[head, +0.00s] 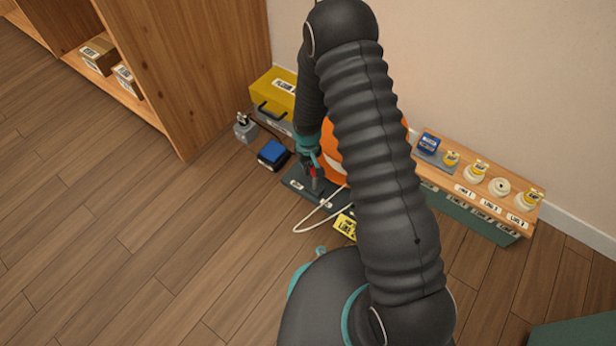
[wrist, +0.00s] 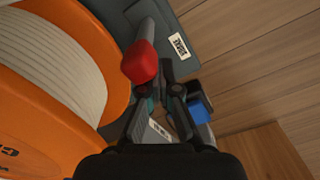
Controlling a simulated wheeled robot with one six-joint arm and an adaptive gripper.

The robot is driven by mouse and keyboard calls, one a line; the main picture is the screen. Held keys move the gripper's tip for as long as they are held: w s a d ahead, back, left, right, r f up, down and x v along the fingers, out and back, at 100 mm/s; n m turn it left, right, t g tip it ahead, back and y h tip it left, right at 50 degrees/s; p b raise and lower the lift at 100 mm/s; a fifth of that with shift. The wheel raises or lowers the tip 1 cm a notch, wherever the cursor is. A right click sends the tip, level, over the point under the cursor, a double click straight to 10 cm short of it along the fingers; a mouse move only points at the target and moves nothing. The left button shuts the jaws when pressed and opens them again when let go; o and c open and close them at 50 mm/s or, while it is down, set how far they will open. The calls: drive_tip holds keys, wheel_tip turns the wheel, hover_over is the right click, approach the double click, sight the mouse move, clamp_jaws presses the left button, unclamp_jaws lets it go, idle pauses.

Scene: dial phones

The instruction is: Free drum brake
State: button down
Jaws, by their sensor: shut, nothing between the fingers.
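The orange drum (head: 331,150) stands on a dark base plate by the wall, partly hidden behind my arm. In the wrist view the drum (wrist: 118,72) fills the left side, wound with pale cable (wrist: 55,55). The brake lever has a red knob (wrist: 140,62) on a grey rod (wrist: 146,30); the knob also shows in the head view (head: 313,172). A label (wrist: 180,46) on the plate appears to read BRAKE. My gripper (wrist: 163,88) is shut and empty, right beside the red knob; I cannot tell whether they touch. It also shows in the head view (head: 314,164).
A yellow toolbox (head: 274,95), a blue box (head: 273,154) and a small grey device (head: 244,128) stand left of the drum. A loose pale cable loop (head: 312,224) and yellow tag (head: 345,225) lie in front. A bench with several spools (head: 455,190) is at right. Left floor is clear.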

drive_tip(key=shift+s+d, duration=0.35)
drive_tip(key=shift+d, duration=0.15)
wheel_tip(320, 180, up, 7)
drive_tip(key=w+a+p, duration=0.1)
drive_tip(key=p, duration=0.2)
drive_tip(key=shift+a+p, duration=0.15)
drive_tip(key=shift+p, duration=0.2)
idle(0.4)
drive_tip(key=s+d+r+g, duration=0.1)
drive_tip(key=s+d+g, duration=0.1)
drive_tip(key=s, duration=0.4)
drive_tip(key=s+d+r+m+t+p, duration=0.1)
drive_tip(key=s+d+r, duration=0.3)
drive_tip(key=r, duration=1.1)
drive_tip(key=s+d+r+m+t+p, duration=0.1)
drive_tip(key=s+d+r+t, duration=0.3)
drive_tip(key=s+r, duration=0.5)
drive_tip(key=s+d+r+m+t+p, duration=0.1)
drive_tip(key=s+d+r, duration=0.3)
drive_tip(key=r, duration=1.6)
drive_tip(key=s+m+t, duration=0.1)
drive_tip(key=s, duration=0.2)
drive_tip(key=shift+r+t, duration=0.3)
drive_tip(key=shift+r, duration=0.1)
